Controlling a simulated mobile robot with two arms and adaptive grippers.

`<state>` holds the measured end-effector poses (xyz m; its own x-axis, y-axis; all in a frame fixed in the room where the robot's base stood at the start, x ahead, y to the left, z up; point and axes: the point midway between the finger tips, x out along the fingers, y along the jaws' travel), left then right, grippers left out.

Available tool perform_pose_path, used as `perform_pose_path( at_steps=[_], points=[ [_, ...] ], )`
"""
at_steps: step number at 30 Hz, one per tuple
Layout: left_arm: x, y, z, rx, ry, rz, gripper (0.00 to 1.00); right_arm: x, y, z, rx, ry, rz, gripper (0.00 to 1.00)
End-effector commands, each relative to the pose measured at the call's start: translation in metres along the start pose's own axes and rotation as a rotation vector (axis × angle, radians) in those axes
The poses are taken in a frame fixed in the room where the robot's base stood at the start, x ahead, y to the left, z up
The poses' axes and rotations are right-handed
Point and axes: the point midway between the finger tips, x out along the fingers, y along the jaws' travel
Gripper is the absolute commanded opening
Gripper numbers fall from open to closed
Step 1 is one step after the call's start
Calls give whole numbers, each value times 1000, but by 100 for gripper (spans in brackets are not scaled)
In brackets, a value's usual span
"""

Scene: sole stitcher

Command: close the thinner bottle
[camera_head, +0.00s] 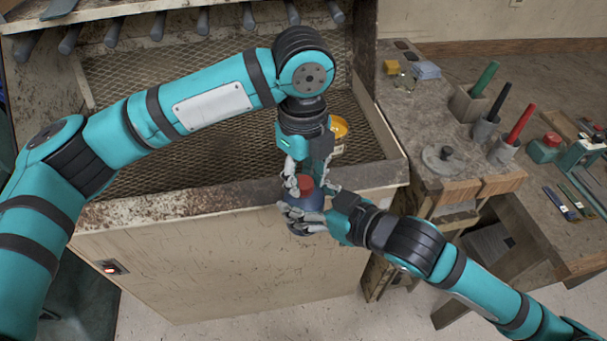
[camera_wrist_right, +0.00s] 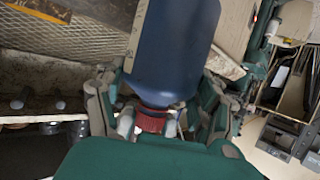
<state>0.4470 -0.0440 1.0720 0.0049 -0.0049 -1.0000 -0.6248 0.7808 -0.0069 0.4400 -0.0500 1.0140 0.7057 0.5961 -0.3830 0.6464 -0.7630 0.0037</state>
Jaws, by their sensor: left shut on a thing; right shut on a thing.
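A dark blue bottle (camera_head: 305,219) with a red cap (camera_head: 306,183) is held in front of the mesh-lined bench. In the right wrist view the bottle body (camera_wrist_right: 174,50) is large, with the red cap (camera_wrist_right: 152,121) at its neck. My left gripper (camera_head: 299,181) points down from above and is shut on the red cap at the bottle's top. My right gripper (camera_head: 300,214) comes in from the right and is shut on the bottle's body. The fingers hide parts of the cap and body. I cannot tell how tightly the cap sits.
The mesh-lined bench (camera_head: 245,203) lies behind the bottle, with a yellow container (camera_head: 338,127) near my left gripper. A side table (camera_head: 432,168) at the right bears holders with green, black and red-handled tools.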

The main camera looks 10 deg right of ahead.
Motion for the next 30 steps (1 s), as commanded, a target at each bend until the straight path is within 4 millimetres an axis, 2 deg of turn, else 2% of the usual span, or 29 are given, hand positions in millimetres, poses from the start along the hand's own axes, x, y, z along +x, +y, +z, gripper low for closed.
perform_pose_path(
  at_steps=[15, 21, 25, 30],
  points=[
    [0, -2, 1, 1150, 1, -1, 21, 0, 0, 0, 0, -1, -1, 0],
    [0, -2, 0, 1557, 2, -1, 21, 0, -1, 0, 0, -1, -2, 0],
    [1, -2, 0, 1715, 2, -1, 21, 0, -1, 0, 0, -1, -2, 0],
    [1, -2, 0, 1776, 2, -1, 21, 0, -1, 0, 0, -1, -2, 0]
  ],
)
